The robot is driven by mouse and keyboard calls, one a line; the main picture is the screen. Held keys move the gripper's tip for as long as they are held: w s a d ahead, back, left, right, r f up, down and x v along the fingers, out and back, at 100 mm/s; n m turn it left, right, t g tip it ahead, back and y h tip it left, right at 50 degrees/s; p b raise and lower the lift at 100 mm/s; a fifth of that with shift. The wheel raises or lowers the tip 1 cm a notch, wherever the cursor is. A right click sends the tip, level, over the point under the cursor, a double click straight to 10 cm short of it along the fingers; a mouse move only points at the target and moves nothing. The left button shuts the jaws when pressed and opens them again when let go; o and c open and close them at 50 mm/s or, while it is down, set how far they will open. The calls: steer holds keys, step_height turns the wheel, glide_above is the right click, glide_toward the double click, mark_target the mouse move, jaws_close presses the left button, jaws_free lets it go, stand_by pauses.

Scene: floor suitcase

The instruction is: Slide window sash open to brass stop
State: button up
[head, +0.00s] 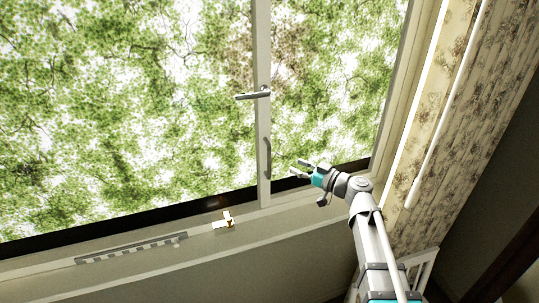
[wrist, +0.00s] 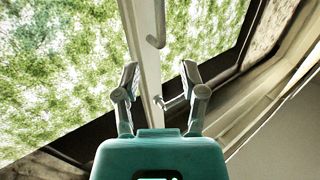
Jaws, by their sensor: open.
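The window sash has a white upright stile (head: 263,120) with a lever handle (head: 253,95) and, lower down, a curved grey pull handle (head: 268,158). My gripper (head: 299,169) is open and empty, to the right of the pull handle and apart from it. In the wrist view, the stile (wrist: 144,50) runs between the open fingers of my gripper (wrist: 160,76), and the lower end of the pull handle (wrist: 157,42) shows beyond the fingertips. The brass stop (head: 228,219), with a white part, sits on the sill left of the stile's foot.
The pale sill (head: 280,212) runs along the window bottom, with a slotted grey vent (head: 130,246) at left. The window frame (head: 401,90) and patterned curtain (head: 440,130) stand close on the right. A white slatted object (head: 424,268) is low at right.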

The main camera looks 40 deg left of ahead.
steer(key=a, duration=1.1)
steer(key=shift+s+a, duration=0.1)
steer(key=shift+s, duration=0.2)
jaws_close()
